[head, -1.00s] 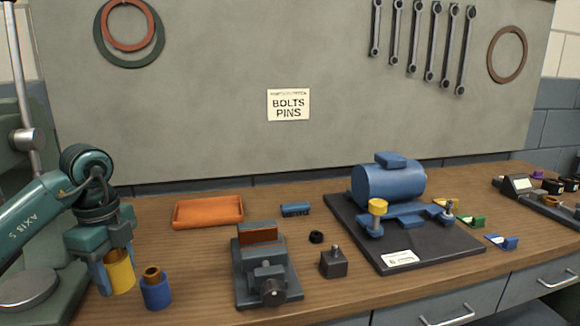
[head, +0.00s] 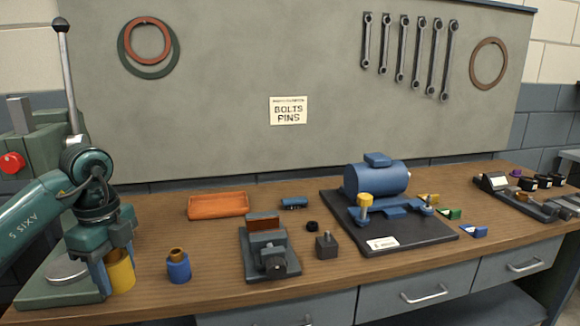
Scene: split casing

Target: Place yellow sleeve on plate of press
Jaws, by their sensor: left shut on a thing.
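My left gripper (head: 107,275) points down at the left of the bench in the head view. It is shut on the yellow sleeve (head: 121,273), whose lower part shows between and beside the fingers. The press (head: 32,160) stands at the far left, green with a long lever and a red knob. Its round grey plate (head: 67,269) lies on the green base, just left of the gripper and partly hidden by my arm. The sleeve is to the right of the plate, beside the base. I cannot tell whether it touches the bench. My right gripper is not in view.
A blue sleeve with a brown insert (head: 178,267) stands close right of the yellow sleeve. Further right are a vise (head: 268,252), a small dark block with a pin (head: 326,246) and a blue motor (head: 376,180) on a black board. An orange tray (head: 217,206) lies behind.

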